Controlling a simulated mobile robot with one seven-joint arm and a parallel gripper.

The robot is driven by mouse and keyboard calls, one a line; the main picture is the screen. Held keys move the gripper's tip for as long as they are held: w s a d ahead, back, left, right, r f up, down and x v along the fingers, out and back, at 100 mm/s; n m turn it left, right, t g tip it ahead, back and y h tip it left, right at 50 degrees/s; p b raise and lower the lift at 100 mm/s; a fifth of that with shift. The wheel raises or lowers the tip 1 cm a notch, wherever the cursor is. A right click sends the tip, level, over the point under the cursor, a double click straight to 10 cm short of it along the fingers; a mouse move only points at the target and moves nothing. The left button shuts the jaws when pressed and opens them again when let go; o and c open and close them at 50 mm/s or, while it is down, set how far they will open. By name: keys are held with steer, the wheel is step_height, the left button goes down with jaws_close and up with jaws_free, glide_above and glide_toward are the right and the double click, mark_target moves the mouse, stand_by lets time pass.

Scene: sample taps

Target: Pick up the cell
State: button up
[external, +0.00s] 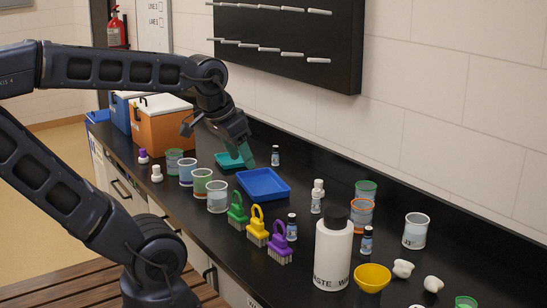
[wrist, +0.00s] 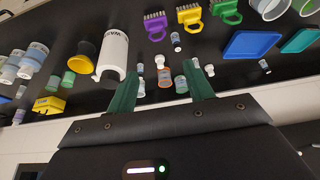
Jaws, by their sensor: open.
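No object is clearly marked as the cell; I cannot tell which one it is. A white-capped vial (external: 317,197) stands mid-counter. My gripper (external: 241,157) is open and empty, its green fingers above the teal tray (external: 228,161).
A blue tray (external: 263,184), green, yellow and purple brushes (external: 257,226), several labelled cups (external: 217,197), a white bottle (external: 333,255) and a yellow bowl (external: 372,278) crowd the counter. An orange cooler (external: 163,124) stands at the far end. A black pegboard (external: 290,40) hangs behind.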

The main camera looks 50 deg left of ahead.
steer(key=n+g, duration=0.4)
steer(key=n, duration=1.8)
glide_above(292, 215)
steer(key=f, duration=1.5)
steer(key=shift+s+a+f, duration=0.1)
steer(key=shift+s+a, duration=0.05)
steer(key=shift+s, duration=0.1)
steer(key=shift+w+a+f+n+g, duration=0.1)
steer(key=shift+w+f+n+g, duration=0.2)
steer(key=shift+f+n, duration=0.25)
steer(key=shift+f, duration=0.3)
steer(key=shift+d+f, duration=0.15)
steer(key=shift+f, duration=2.4)
steer(key=shift+d+f, duration=0.1)
steer(key=shift+f, duration=2.4)
